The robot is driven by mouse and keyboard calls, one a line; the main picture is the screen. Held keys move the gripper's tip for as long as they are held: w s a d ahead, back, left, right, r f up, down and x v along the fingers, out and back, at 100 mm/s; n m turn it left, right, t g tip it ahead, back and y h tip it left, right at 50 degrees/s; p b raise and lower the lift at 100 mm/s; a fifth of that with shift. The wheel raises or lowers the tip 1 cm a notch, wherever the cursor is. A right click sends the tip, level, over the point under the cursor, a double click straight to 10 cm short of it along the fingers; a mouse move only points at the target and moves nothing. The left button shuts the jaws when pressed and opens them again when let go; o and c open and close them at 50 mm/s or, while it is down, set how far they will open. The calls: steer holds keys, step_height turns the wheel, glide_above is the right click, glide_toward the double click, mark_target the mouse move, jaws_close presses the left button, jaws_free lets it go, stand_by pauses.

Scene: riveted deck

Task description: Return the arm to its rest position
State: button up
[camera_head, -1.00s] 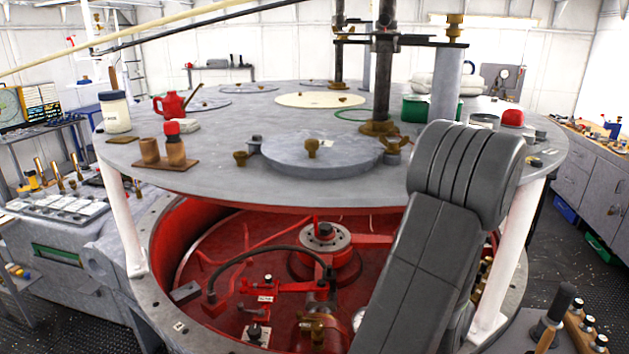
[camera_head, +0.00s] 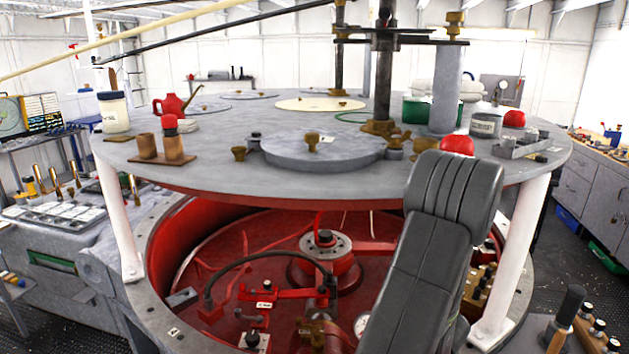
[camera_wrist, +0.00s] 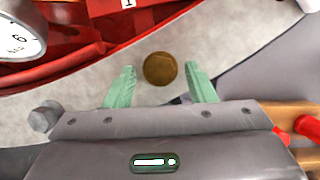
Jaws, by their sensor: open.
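My gripper (camera_wrist: 160,72) shows in the wrist view with its two pale green fingers spread apart. Nothing is held between them. A round brown knob or cap (camera_wrist: 160,69) appears between the fingertips, seemingly beyond them; the distance is unclear. My grey arm stands at the lower right of the head view, in front of the round deck. The gripper itself is hidden or out of frame in the head view.
The round grey deck (camera_head: 215,165) carries a red oilcan (camera_head: 172,104), a white jar (camera_head: 113,112), a flat lid (camera_head: 320,155) and a red knob (camera_head: 457,145) near my arm. White posts (camera_head: 517,255) support it above a red well (camera_head: 220,270). A gauge (camera_wrist: 20,38) sits upper left in the wrist view.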

steer(key=shift+d+p+v, duration=0.35)
steer(key=shift+p+v, duration=2.05)
steer(key=shift+v, duration=4.25)
steer(key=b+x, duration=0.2)
steer(key=x, duration=0.2)
steer(key=b+x, duration=0.2)
steer(key=x, duration=0.3)
steer(key=b+x, duration=0.1)
steer(key=x, duration=0.4)
steer(key=shift+a+f+b, duration=0.25)
steer(key=shift+a+b, duration=0.1)
steer(key=shift+b, duration=0.05)
steer(key=shift+r+m, duration=0.15)
steer(key=shift+m, duration=0.25)
steer(key=shift+a+r+m+h+b, duration=0.1)
steer(key=shift+a+m+h+b, duration=0.1)
steer(key=shift+m+h+b, duration=0.55)
steer(key=m+b, duration=0.2)
steer(key=m, duration=0.1)
steer(key=shift+m+g+h, duration=0.25)
steer(key=shift+g+h, duration=0.1)
steer(key=shift+g, duration=0.05)
steer(key=m, duration=0.1)
steer(key=m+b, duration=0.1)
steer(key=shift+w+a+m+g+h, duration=0.15)
steer(key=shift+m+g+h, duration=0.25)
steer(key=shift+r+m+g+b, duration=0.1)
steer(key=shift+m+g+b, duration=0.4)
steer(key=shift+m, duration=0.6)
